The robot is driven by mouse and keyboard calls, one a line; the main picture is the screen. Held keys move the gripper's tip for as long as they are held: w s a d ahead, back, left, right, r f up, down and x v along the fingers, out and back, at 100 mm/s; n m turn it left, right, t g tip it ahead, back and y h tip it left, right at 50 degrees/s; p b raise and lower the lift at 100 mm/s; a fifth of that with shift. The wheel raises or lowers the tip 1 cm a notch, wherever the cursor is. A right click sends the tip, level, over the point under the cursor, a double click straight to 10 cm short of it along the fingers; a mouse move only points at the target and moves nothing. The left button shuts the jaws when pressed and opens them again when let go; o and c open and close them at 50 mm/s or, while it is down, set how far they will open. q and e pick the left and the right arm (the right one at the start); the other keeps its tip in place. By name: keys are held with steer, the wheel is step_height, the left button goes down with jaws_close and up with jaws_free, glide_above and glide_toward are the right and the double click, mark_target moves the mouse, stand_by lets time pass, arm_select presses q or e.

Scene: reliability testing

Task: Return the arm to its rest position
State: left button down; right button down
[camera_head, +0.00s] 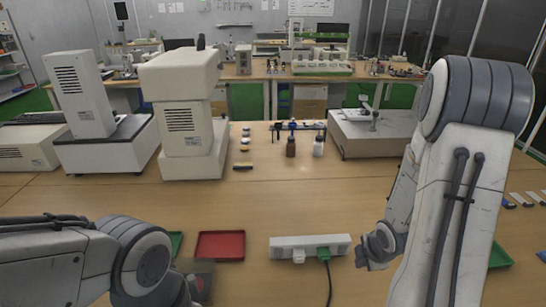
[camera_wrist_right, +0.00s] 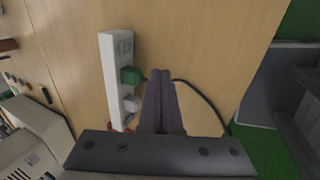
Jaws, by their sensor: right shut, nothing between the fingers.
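My right arm comes down on the right side of the head view, and its gripper (camera_head: 368,262) is just right of a white power strip (camera_head: 284,243). In the right wrist view its two dark fingers (camera_wrist_right: 161,74) are together with nothing between them. They are over the table beside the power strip (camera_wrist_right: 107,60), apparently clear of it. A green plug (camera_head: 323,254) with a dark cable and a white plug (camera_head: 298,257) sit at the strip. My left arm (camera_head: 140,255) lies low at the left; its gripper does not show.
A red tray (camera_head: 220,236) lies left of the strip. Large white instruments (camera_head: 187,125) stand at the back left, with small bottles (camera_head: 291,147) and a white device (camera_head: 370,140) farther right. The table middle (camera_head: 300,198) is clear.

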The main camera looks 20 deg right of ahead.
steer(key=a+r+m+g, duration=0.1)
steer(key=a+r+m, duration=0.5)
steer(key=a, duration=1)
steer(key=s+a+r+m+g+y, duration=0.1)
steer(key=s+a+r, duration=0.3)
steer(key=s+a, duration=0.3)
steer(key=s+a+r+m+g+y, duration=0.1)
steer(key=s+a+r+g, duration=0.1)
steer(key=s+a+r, duration=0.3)
steer(key=s+a, duration=0.2)
steer(key=a, duration=0.1)
steer(key=shift+s+r, duration=0.15)
steer(key=shift+s, duration=0.05)
